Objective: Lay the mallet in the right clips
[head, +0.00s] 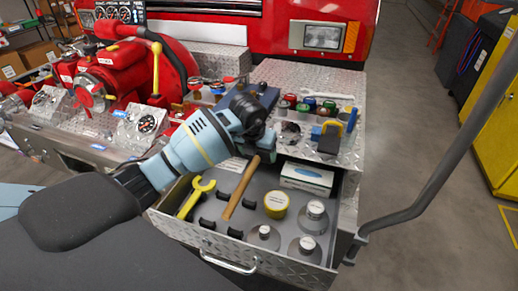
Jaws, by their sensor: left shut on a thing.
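My left gripper (260,146) is shut at the top end of the mallet (240,190). The mallet's wooden handle slants down and to the left over the open drawer (345,215). Its head is mostly hidden by the gripper. I cannot tell whether the handle touches any clip. A yellow wrench (196,196) lies left of the mallet, by the left clips. My right gripper is not in view.
The drawer also holds a yellow-lidded can (276,204), a tissue-like box (306,178) and several grey weights with white labels (307,247). Above it is a diamond-plate top (345,85) with small tools. A grey bar (440,150) runs along the right.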

